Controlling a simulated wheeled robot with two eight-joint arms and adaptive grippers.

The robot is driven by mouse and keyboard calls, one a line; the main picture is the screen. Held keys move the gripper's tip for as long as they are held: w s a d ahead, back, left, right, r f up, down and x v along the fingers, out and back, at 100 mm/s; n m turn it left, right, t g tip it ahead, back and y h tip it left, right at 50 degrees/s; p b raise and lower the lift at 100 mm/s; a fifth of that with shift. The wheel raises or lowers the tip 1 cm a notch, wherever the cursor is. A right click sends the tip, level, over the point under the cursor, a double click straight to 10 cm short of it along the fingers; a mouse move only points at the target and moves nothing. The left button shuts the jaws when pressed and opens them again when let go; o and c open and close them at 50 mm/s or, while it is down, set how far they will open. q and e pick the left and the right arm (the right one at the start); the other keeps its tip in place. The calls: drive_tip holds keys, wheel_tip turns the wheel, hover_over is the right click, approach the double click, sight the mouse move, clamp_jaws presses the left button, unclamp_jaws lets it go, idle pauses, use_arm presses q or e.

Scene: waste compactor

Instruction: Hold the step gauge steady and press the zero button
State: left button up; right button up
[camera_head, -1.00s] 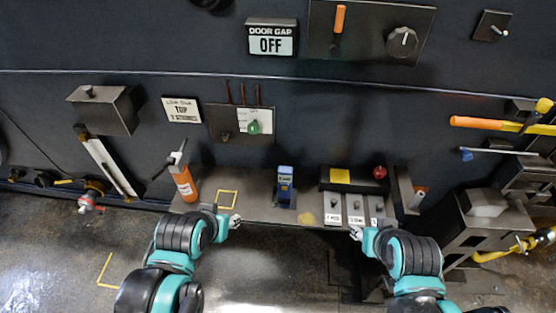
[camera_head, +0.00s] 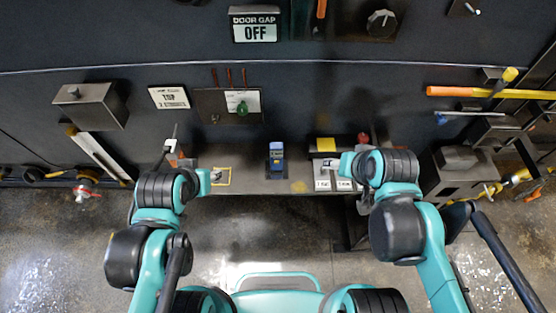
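A small blue upright device with a dark display, which looks like the step gauge (camera_head: 277,155), stands on the shelf (camera_head: 250,183) in the middle of the head view. I cannot make out a zero button on it. My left gripper (camera_head: 217,175) is over the shelf at the yellow square outline, left of the device and apart from it. My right gripper (camera_head: 331,163) is over the labelled blocks (camera_head: 322,184), right of the device and apart from it. Both fingertips are too small to tell open from shut.
An orange bottle (camera_head: 173,157) is partly hidden behind my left arm. A red knob (camera_head: 363,138) is behind my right arm. The door gap display (camera_head: 255,32) on the wall reads OFF. Orange and yellow handled tools (camera_head: 470,92) hang at the right.

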drive_tip(key=w+a+f+m+g+y+b, duration=0.4)
drive_tip(key=w+a+f+m+y+b, duration=0.2)
drive_tip(key=w+f+m+b, duration=0.55)
drive_tip(key=m+y+b, duration=0.2)
drive_tip(key=y+b, duration=0.1)
drive_tip(key=b, duration=0.2)
approach(279, 164)
drive_tip(key=w+d, duration=0.1)
drive_tip(key=w+f+b, duration=0.1)
drive_tip(key=w+f+m+g+y+b, duration=0.1)
drive_tip(key=f, duration=0.1)
drive_tip(key=w+f+m+g+y+b, duration=0.1)
drive_tip(key=f, duration=0.1)
drive_tip(key=shift+w+d+f, duration=0.1)
drive_tip(key=shift+d+f, duration=0.1)
drive_tip(key=shift+f, duration=0.05)
use_arm(q)
wheel_tip(279, 164, down, 24)
drive_tip(key=b, duration=0.3)
drive_tip(key=shift+f+b, duration=0.2)
drive_tip(key=shift+b, duration=0.15)
use_arm(e)
drive_tip(key=shift+x, duration=5)
drive_tip(key=shift+a+r, duration=0.1)
drive_tip(key=shift+r, duration=0.1)
drive_tip(key=shift+c, duration=0.3)
drive_tip(key=c, duration=0.9)
use_arm(q)
clamp_jaws()
